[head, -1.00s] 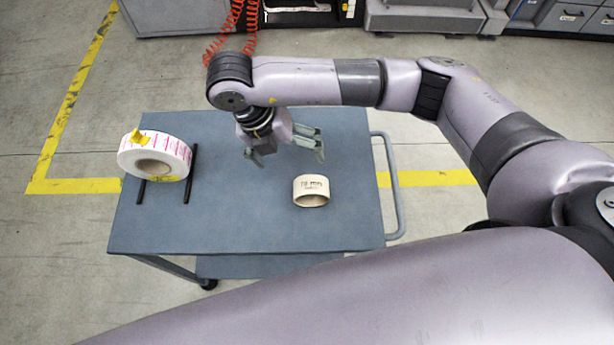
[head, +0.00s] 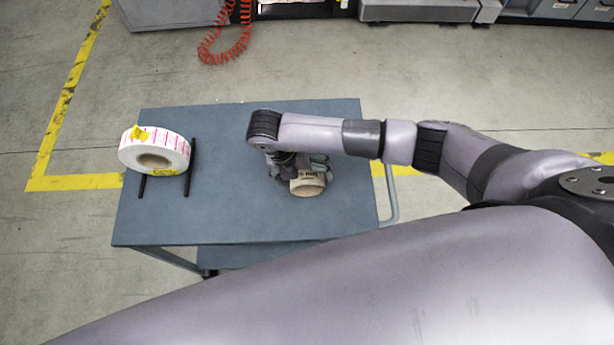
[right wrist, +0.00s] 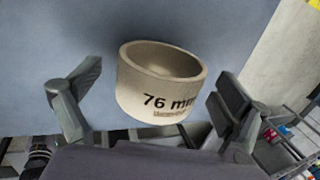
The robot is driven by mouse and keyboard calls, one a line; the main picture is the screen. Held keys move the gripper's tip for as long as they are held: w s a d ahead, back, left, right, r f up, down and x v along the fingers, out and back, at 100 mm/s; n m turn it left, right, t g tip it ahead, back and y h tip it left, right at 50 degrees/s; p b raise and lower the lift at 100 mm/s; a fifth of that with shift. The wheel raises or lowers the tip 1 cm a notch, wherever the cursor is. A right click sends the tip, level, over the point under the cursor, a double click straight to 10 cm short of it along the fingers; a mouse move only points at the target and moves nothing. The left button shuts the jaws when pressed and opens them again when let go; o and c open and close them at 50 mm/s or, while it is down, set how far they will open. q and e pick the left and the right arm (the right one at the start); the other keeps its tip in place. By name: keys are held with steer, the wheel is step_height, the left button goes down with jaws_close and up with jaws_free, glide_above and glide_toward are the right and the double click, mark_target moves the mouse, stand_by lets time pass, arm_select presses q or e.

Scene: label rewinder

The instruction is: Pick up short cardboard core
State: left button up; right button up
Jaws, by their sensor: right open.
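The short cardboard core (head: 308,186) is a beige ring with dark print, on the blue-grey cart top right of the middle. In the right wrist view the core (right wrist: 160,95) shows "76 mm" on its side and its open hollow end. In the right wrist view my right gripper (right wrist: 152,102) is open, one finger on each side of the core, with gaps between fingers and wall. My left gripper is not in view.
A white label roll (head: 155,151) with pink marks and a yellow tag sits by two black rods (head: 188,168) on the cart's left side. The cart top (head: 225,215) is otherwise clear. A red coiled hose (head: 225,50) hangs behind the cart.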

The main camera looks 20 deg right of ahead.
steer(key=shift+s+d+f, duration=0.1)
steer(key=shift+d+f, duration=0.1)
steer(key=shift+f, duration=0.3)
steer(key=c, duration=1.2)
